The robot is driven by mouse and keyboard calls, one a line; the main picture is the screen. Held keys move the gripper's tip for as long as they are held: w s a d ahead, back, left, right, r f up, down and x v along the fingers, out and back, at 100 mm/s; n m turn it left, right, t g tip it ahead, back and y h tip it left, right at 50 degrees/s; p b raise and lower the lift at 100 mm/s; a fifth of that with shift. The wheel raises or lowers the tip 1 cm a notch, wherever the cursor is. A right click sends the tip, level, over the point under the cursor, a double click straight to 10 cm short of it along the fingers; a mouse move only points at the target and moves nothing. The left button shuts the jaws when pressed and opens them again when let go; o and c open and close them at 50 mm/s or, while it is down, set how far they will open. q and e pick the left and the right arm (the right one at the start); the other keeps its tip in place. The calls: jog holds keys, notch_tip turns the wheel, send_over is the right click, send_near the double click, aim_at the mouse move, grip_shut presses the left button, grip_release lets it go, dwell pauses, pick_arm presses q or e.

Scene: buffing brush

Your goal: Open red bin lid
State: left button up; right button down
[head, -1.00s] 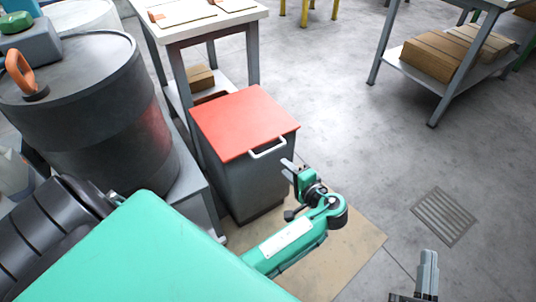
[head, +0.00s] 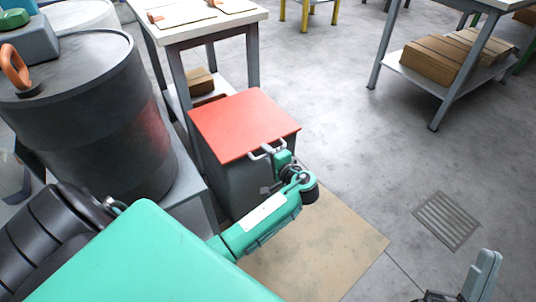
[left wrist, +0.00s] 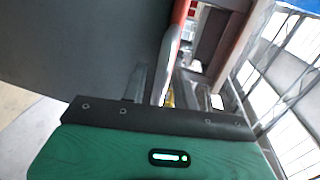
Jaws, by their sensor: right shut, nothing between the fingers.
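The grey bin (head: 235,180) stands on the floor with its flat red lid (head: 243,122) closed. A pale handle (head: 266,150) sits on the lid's front edge. My left gripper (head: 272,158) is at this handle. In the left wrist view the left gripper (left wrist: 175,88) has its fingers apart, and the handle (left wrist: 171,62) runs between them. I cannot tell whether the fingers touch it. The red lid edge (left wrist: 181,12) shows at the top there. My right gripper (head: 483,274) is shut and empty at the lower right, far from the bin.
A dark drum (head: 95,115) stands left of the bin. A workbench (head: 200,22) is close behind it. A shelf table (head: 440,85) with cardboard boxes stands at the upper right. The floor on the right is open, with a flat grate (head: 447,219).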

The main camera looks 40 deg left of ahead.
pick_arm(q)
grip_shut()
